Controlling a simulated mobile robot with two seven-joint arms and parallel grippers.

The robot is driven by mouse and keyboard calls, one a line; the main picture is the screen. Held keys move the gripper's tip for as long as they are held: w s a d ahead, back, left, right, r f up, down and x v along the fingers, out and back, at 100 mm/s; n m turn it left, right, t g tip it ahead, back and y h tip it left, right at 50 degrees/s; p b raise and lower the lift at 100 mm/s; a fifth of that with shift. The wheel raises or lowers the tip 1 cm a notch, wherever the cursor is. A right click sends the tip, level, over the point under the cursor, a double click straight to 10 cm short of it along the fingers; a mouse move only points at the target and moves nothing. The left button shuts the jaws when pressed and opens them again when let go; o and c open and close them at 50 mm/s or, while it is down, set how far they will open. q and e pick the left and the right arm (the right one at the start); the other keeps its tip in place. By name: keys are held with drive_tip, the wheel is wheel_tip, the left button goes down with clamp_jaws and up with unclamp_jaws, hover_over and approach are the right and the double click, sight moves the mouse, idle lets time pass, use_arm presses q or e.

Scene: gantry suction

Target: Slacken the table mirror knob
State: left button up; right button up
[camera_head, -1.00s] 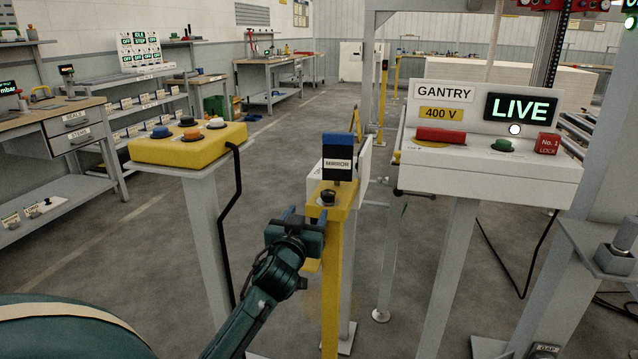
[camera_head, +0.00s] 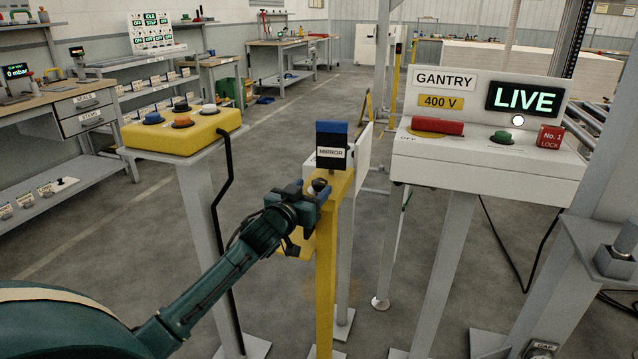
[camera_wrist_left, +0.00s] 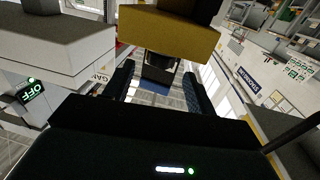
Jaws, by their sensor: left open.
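The knob (camera_head: 319,186) is small and dark and sits on top of the yellow post (camera_head: 326,270). Just behind it stands the dark panel with a blue top and a MIRROR label (camera_head: 332,152). My left gripper (camera_head: 315,191) is at the post's top, with its fingers around the knob's position. A dark shape, partly in shadow, shows between the fingers; contact with the knob cannot be told. My right gripper is not in view.
To the right stands the white GANTRY console (camera_head: 480,165) with a LIVE display. To the left is a yellow button box (camera_head: 180,138) on a grey pedestal, with a black cable hanging beside it. Open floor lies behind the post.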

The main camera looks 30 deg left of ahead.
sight(316, 185)
use_arm(q)
drive_tip(key=w, duration=0.4)
drive_tip(key=shift+w+a, duration=0.3)
drive_tip(key=shift+w, duration=0.1)
drive_tip(key=shift+c, duration=0.5)
